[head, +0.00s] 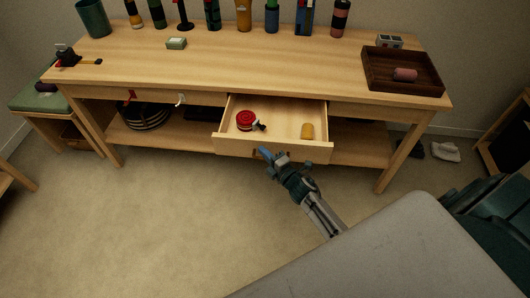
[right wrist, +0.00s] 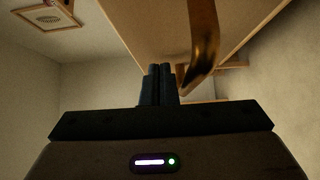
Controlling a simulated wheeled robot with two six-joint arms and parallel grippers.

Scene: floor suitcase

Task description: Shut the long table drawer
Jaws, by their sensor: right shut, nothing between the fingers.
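The long wooden table (head: 235,55) stands across the head view. Its drawer (head: 270,147) is pulled out toward me at the middle of the table's front. A red round item (head: 245,119) and a small yellow-brown item (head: 307,131) lie inside. My left gripper is not in view.
Bottles and cups line the table's back edge. A dark wooden tray (head: 375,82) with a pink roll (head: 405,74) is at the right end. A green-cushioned stool (head: 48,98) stands at the left. The carpet (head: 150,220) in front of the table is clear.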

